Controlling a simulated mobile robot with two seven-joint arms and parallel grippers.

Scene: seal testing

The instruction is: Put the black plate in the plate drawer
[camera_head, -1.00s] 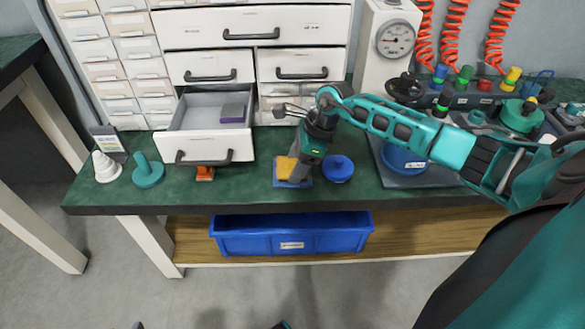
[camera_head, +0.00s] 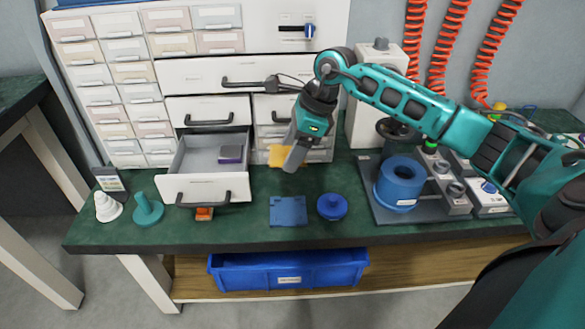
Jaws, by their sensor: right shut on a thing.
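My right gripper (camera_head: 288,163) is raised in front of the drawer cabinet, above the green bench. It is shut on a flat yellow piece (camera_head: 278,155), which shows to the left of its grey fingers. An open white drawer (camera_head: 206,186) stands out at the left of the cabinet; a small purple-grey block (camera_head: 231,154) lies inside at its back right. The gripper is to the right of this drawer, apart from it. I cannot make out a black plate. My left gripper is not in view.
A blue square pad (camera_head: 288,211) and a blue round knob (camera_head: 332,206) sit on the bench (camera_head: 250,236) near the front. A test fixture with a blue ring (camera_head: 399,181) is at the right.

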